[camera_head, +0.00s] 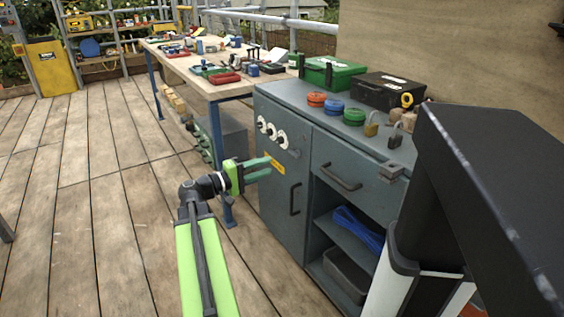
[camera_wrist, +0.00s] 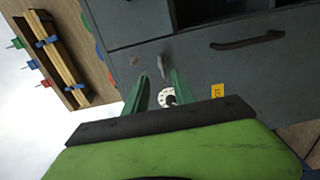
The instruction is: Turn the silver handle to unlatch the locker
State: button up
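The grey locker (camera_head: 335,135) stands right of centre, its left door (camera_head: 275,205) closed. A small silver handle (camera_head: 295,153) sits high on that door, right of the white round dials. In the wrist view the silver handle (camera_wrist: 162,67) shows just beyond and between my fingertips. My gripper (camera_head: 268,167) has green fingers and is open and empty, pointing at the door just left of and below the handle. It also shows in the wrist view (camera_wrist: 158,78). I cannot tell whether a fingertip touches the door.
White dials (camera_head: 270,130), a yellow label (camera_head: 274,163) and a black pull (camera_head: 295,199) are on the door. Colored discs (camera_head: 333,107), padlocks (camera_head: 371,128) and cases (camera_head: 333,73) stand on top. A workbench (camera_head: 210,85) is behind.

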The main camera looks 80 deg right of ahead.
jog(key=v, duration=0.6)
jog(key=w+a+n+t+h+p, duration=0.1)
jog(key=w+a+n+t, duration=0.15)
jog(key=w, duration=0.55)
jog(key=w+a+n+t+h, duration=0.1)
jog(key=w+a+h, duration=0.1)
jog(key=w+a, duration=0.35)
jog(key=w+a+f+n+t+y+p, duration=0.1)
jog(key=w+a+f+t, duration=0.2)
jog(key=w+a, duration=0.4)
jog(key=w+a+f+n+t+y, duration=0.1)
jog(key=w+a+f+n+t, duration=0.15)
jog(key=w+a, duration=0.55)
jog(key=w+a+f+n+t+y, duration=0.1)
jog(key=w+a+f+t+y, duration=0.1)
jog(key=w+a+f, duration=0.45)
jog(key=w+a+f+n+t+y, duration=0.1)
jog(key=w+a+f+t+y, duration=0.15)
jog(key=a, duration=0.65)
jog(key=a+f+y+p, duration=0.1)
jog(key=a+f+y, duration=0.25)
jog(key=a, duration=0.65)
jog(key=a+f+y, duration=0.3)
jog(key=a+y, duration=0.2)
jog(key=a, duration=0.6)
notch_tip(320, 180, up, 38)
jog(key=p, duration=3.8)
jog(key=shift+s+a+n, duration=0.3)
jog(key=shift+a, duration=0.05)
